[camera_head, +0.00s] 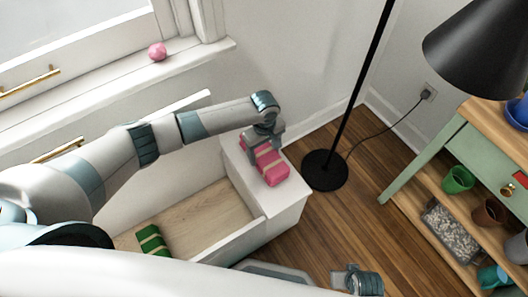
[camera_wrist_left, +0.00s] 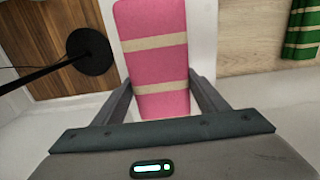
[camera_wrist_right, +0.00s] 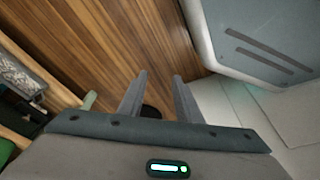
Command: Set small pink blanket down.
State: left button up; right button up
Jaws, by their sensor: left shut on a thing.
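The small pink blanket (camera_head: 270,165), folded with beige bands, is at the white end top (camera_head: 288,195) of the window bench. I cannot tell whether it rests fully on that top. My right gripper (camera_wrist_right: 161,75) is open and empty over the wooden floor, low in the head view.
A green striped blanket (camera_head: 152,241) lies in the open wooden-bottomed bench compartment (camera_head: 205,218). A pink ball (camera_head: 157,52) sits on the sill. A black floor lamp base (camera_head: 324,170) stands close right of the bench. A green shelf table (camera_head: 430,155) with pots is at the right.

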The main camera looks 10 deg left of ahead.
aim_at(264, 150)
jog(key=shift+s, duration=0.15)
pick_arm(q)
jog(key=shift+f, duration=0.1)
jog(key=o, duration=1.2)
pick_arm(e)
jog(key=shift+s+d+f, duration=0.1)
jog(key=shift+s+f, duration=0.25)
jog(key=shift+f, duration=0.05)
jog(key=shift+w+r, duration=0.1)
jog(key=shift+w, duration=0.15)
pick_arm(q)
jog(key=shift+r, duration=0.35)
notch_tip(264, 150, up, 10)
jog(key=shift+r+p, duration=0.1)
jog(key=shift+p, duration=0.5)
jog(key=shift+r, duration=0.7)
pick_arm(e)
jog(key=shift+s+d+f, duration=0.1)
jog(key=shift+f, duration=0.65)
jog(key=shift+s+d+f, duration=0.1)
jog(key=shift+f, duration=0.6)
jog(key=shift+s, duration=0.25)
